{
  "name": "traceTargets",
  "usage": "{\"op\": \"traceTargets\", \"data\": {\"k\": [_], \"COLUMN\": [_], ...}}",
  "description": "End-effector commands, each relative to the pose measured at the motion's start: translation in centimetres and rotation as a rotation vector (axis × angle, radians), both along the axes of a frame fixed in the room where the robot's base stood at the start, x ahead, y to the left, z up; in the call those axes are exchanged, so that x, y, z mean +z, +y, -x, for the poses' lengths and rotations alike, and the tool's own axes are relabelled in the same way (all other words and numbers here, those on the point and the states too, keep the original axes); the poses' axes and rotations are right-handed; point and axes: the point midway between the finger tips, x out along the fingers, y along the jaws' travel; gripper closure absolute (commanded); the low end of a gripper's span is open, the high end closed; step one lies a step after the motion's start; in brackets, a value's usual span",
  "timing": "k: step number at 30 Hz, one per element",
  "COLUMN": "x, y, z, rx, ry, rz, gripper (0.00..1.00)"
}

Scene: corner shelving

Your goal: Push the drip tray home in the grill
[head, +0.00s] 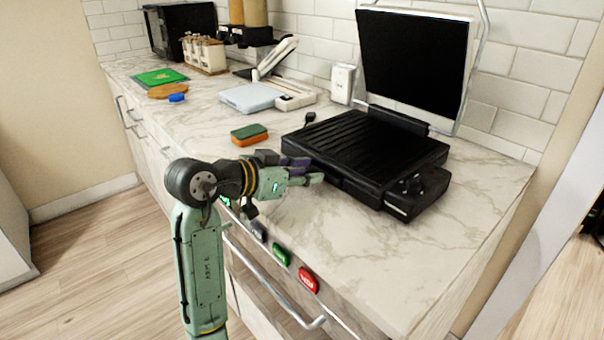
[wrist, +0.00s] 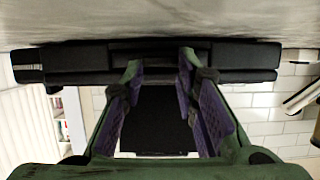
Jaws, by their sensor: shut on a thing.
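The black grill (head: 365,145) stands on the marble counter with its lid raised and its ribbed plate showing. My gripper (head: 308,171) is at the grill's front left side, low over the counter. In the wrist view my gripper (wrist: 160,62) has its two purple-padded fingers on either side of a dark part at the middle of the grill's front. This part looks like the drip tray (wrist: 155,47), and the fingers are shut on it. In the head view the gripper hides most of the tray. How far the tray stands out is hard to tell.
A green and orange sponge (head: 249,135) lies left of the grill. A control box with a knob (head: 412,186) is at the grill's front right. The front right counter is clear.

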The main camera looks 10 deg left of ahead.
Motion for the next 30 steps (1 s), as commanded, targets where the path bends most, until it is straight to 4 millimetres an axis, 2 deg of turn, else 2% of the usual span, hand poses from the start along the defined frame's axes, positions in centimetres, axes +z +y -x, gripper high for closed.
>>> {"op": "traceTargets", "data": {"k": [8, 9, 19, 30], "x": [0.01, 0.01, 0.0, 0.16], "y": [-0.46, -0.45, -0.43, -0.15], "z": [-0.52, -0.53, -0.51, -0.22], "rx": [-0.001, -0.001, -0.001, 0.001], "ry": [0.0, 0.0, 0.0, 0.0], "rz": [0.0, 0.0, 0.0, 0.0], "gripper": [1.0, 0.71, 0.49, 0.49]}}
